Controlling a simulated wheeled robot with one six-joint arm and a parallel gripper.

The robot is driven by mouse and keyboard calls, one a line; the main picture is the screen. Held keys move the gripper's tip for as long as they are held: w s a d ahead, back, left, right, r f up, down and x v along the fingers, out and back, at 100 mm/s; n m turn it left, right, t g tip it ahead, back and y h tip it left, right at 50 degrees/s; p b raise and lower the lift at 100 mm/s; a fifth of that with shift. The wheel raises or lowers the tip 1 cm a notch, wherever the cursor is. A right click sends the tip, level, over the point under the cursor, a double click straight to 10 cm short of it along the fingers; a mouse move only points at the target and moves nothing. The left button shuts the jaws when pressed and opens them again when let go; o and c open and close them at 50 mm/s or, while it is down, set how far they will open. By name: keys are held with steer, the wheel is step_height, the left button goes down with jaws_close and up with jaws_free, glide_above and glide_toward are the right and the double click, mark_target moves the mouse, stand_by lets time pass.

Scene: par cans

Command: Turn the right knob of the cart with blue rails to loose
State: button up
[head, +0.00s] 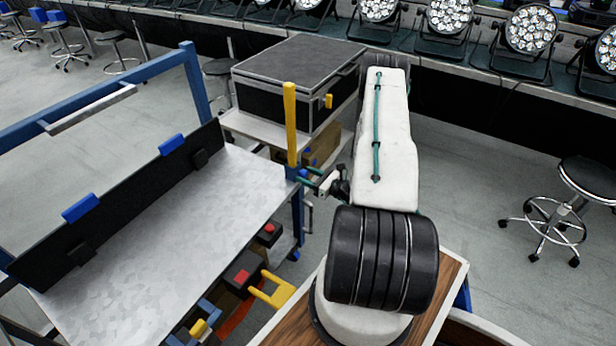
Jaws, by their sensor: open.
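The cart with blue rails (190,75) fills the left side of the head view, with a bare metal top (170,235). A black panel (125,190) stands along its far side. The panel carries two blue blocks and two small dark knob-like parts. The right one (200,158) is near the panel's right end; the left one (80,254) is near its left end. Which way either is turned cannot be told. My gripper (303,176) is small in view, beside the yellow post (291,125) at the cart's right corner. It is open and apart from the right knob-like part.
A black case (297,80) stands on another cart behind the post. Yellow, red and blue parts sit below the cart's right edge. Stools, including one at right (588,180), stand on the grey floor. Stage lights (450,16) line the back bench.

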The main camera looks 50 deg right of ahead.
steer(key=c, duration=1)
